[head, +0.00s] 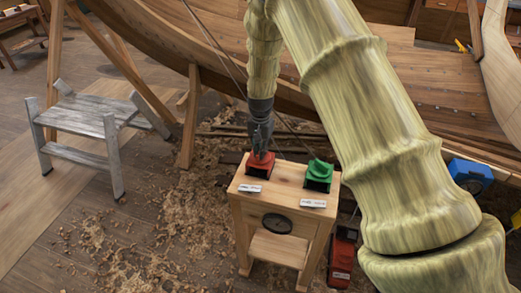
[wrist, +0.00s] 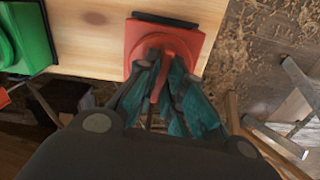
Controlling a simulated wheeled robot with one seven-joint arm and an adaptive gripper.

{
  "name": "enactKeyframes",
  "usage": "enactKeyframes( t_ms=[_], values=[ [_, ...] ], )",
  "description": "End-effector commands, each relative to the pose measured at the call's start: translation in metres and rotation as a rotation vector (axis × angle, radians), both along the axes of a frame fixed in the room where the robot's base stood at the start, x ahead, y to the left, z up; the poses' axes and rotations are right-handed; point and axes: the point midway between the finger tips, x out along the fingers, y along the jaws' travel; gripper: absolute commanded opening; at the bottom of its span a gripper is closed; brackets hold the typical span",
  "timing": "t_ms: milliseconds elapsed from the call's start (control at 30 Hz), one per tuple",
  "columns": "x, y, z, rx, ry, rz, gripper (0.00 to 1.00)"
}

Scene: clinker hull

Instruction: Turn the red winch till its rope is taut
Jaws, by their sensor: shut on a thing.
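The red winch (head: 261,164) sits at the back left of a small wooden stand (head: 244,191), and it also shows in the wrist view (wrist: 190,39). My gripper (head: 261,152) reaches down onto it from above. In the wrist view my gripper (wrist: 165,75) has its two teal fingers shut on the red winch's raised middle part. A rope (head: 225,52) runs up from near the winch towards the hull; I cannot tell how tight it is. The fingers hide part of the winch top.
A green winch (head: 319,172) stands to the right on the same stand. A round dark dial (head: 277,223) is on the stand's front. A grey trestle (head: 90,117) stands left, the wooden hull (head: 200,60) behind. Shavings cover the floor. A red toolbox (head: 342,258) lies right of the stand.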

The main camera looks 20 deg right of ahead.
Motion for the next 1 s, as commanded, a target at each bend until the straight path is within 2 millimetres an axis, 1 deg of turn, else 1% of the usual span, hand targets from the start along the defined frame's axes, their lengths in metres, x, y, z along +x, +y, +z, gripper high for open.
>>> enactKeyframes(
  t_ms=[333,367,400,467,500,833,933,1000],
  values=[
    [0.0,0.0,0.001,0.001,0.001,-0.002,0.0],
    [0.0,0.0,0.001,0.001,0.001,-0.002,0.12],
    [0.0,0.0,0.001,0.001,0.001,-0.002,0.2],
    [0.0,0.0,0.0,0.0,0.0,-0.002,0.31],
    [0.0,0.0,0.0,0.0,0.0,-0.001,0.32],
    [0.0,0.0,0.002,0.0,0.0,-0.001,0.32],
    [0.001,0.0,0.01,0.0,-0.001,-0.001,0.32],
    [0.001,0.0,0.018,-0.001,-0.002,-0.001,0.32]
  ],
)
